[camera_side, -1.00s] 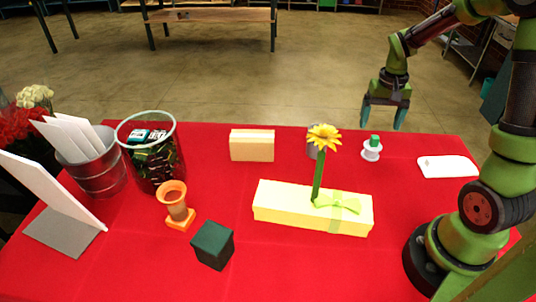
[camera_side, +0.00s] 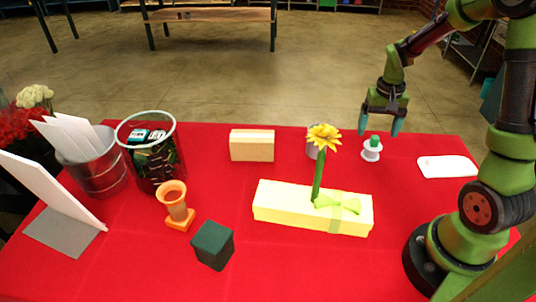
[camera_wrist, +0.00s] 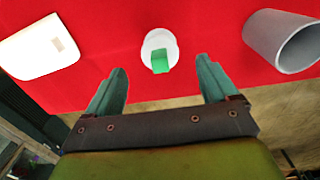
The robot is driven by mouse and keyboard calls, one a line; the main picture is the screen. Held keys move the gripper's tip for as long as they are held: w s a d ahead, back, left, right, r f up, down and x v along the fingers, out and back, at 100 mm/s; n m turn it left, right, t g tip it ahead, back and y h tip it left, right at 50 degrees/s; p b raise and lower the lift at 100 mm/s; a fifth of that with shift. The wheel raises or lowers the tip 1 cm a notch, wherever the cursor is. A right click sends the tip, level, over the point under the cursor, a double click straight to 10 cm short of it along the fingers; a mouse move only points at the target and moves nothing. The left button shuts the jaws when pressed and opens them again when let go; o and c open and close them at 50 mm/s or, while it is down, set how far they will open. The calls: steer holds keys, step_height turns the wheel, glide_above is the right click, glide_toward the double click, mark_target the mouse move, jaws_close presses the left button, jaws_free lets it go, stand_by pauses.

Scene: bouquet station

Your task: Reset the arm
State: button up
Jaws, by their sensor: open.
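My gripper (camera_side: 380,127) is open and empty, above the far edge of the red table, close to the white spool-like piece (camera_side: 371,150) with a green block on top. In the wrist view my two teal fingertips (camera_wrist: 160,85) are spread wide, with the white and green piece (camera_wrist: 158,45) beyond the gap between them. A yellow flower (camera_side: 324,138) stands upright on a green stem at the pale yellow box (camera_side: 285,203) with a green bow.
A grey cylinder (camera_wrist: 284,41) and a white plate-like piece (camera_side: 447,167) flank the spool. A yellow block (camera_side: 252,146), orange holder (camera_side: 176,205), dark green cube (camera_side: 213,244), wire basket (camera_side: 150,160) and metal bucket (camera_side: 95,178) stand further left. The table's front middle is clear.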

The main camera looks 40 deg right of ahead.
mark_target(376, 137)
step_height(376, 137, down, 7)
steer(key=shift+r, duration=1.9)
steer(key=shift+f, duration=0.1)
